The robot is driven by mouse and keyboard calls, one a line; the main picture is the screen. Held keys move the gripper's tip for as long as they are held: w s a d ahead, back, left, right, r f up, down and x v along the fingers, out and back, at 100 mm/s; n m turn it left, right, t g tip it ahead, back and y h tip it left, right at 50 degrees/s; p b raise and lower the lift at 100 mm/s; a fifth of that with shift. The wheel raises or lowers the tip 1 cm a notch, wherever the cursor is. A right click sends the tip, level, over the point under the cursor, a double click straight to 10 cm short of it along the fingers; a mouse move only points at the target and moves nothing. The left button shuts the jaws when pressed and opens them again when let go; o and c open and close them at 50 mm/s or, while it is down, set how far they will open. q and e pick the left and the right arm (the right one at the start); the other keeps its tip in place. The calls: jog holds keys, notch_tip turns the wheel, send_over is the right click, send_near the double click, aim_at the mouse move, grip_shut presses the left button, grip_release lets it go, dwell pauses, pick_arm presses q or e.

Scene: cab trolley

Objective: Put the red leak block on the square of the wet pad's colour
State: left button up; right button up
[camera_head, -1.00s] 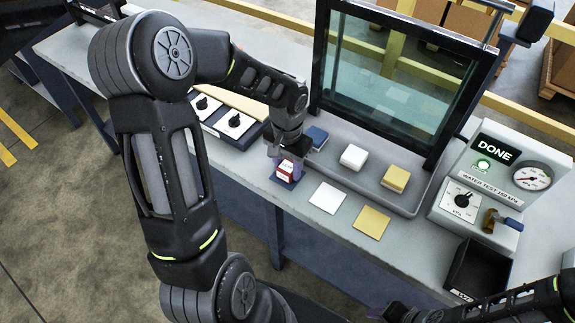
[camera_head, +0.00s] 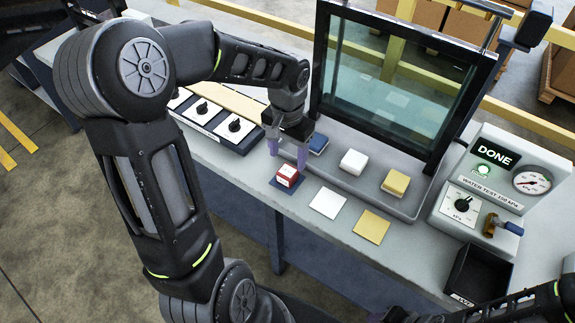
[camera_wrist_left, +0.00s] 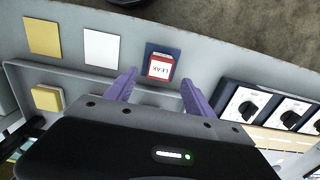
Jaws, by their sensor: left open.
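The red leak block (camera_head: 288,175), with a white label, sits on the dark blue square (camera_head: 275,183) at the bench's front. It also shows in the left wrist view (camera_wrist_left: 160,67), with blue around it. My left gripper (camera_head: 288,162) is open, its purple fingers just behind and above the block. In the left wrist view the block lies beyond the gap between the fingertips (camera_wrist_left: 159,76). Blue (camera_head: 317,140), white (camera_head: 353,160) and yellow (camera_head: 396,182) pads stand in a row behind. I cannot tell which is wet. My right gripper is mostly cut off at the bottom.
The white square (camera_head: 328,202) and yellow square (camera_head: 371,225) are bare. A glass-fronted frame (camera_head: 398,90) stands behind the pads. A panel of knobs (camera_head: 216,120) is at left. A gauge box reading DONE (camera_head: 494,152) and a black bin (camera_head: 477,272) are at right.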

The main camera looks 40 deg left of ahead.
aim_at(288, 171)
pick_arm(q)
notch_tip(288, 171, up, 5)
jog(key=shift+r, duration=0.2)
